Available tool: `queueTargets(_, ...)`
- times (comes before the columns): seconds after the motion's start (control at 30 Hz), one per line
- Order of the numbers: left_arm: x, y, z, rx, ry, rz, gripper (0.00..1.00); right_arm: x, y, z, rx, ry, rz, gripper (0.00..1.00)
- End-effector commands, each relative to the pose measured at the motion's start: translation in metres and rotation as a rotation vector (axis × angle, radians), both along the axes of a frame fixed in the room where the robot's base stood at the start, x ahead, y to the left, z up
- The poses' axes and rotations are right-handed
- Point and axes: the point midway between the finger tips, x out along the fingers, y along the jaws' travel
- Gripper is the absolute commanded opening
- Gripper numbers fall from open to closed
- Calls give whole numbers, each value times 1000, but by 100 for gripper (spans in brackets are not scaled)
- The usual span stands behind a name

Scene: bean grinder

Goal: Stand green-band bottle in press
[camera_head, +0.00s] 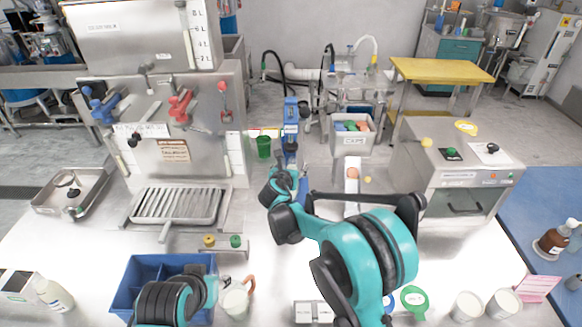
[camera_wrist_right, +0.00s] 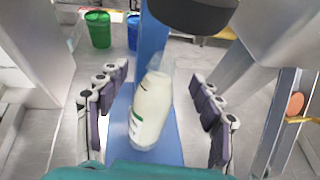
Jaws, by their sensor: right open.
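The green-band bottle (camera_wrist_right: 152,108) shows in the right wrist view as a pale, milky bottle with a small green and red mark low on its side. It is on the blue base of the press (camera_wrist_right: 170,150), with its clear neck below the black press head (camera_wrist_right: 195,8). My right gripper (camera_wrist_right: 158,82) is open, with a finger on each side of the bottle and visible gaps between. In the head view the blue press (camera_head: 291,112) stands behind my right gripper (camera_head: 286,180), and the bottle is hidden there. My left gripper is out of view; only part of that arm shows.
A green cup (camera_head: 264,147) stands left of the press. The CAPS bin (camera_head: 354,141) is behind to the right. A blue divided crate (camera_head: 130,283), a white jug (camera_head: 236,302) and another bottle (camera_head: 53,295) are at the front left. White cups (camera_head: 467,306) stand front right.

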Motion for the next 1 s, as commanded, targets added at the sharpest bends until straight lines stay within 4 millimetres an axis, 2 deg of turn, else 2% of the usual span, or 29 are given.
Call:
queueTargets(0.2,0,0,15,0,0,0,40,0,0,18,0,0,0,66)
queueTargets(0.6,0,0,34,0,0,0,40,-83,17,49,1,0,3,66)
queueTargets(0.8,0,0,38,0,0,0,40,-105,21,57,0,0,1,66)
queueTargets(1.0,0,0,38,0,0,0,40,-109,21,58,2,0,-1,66)
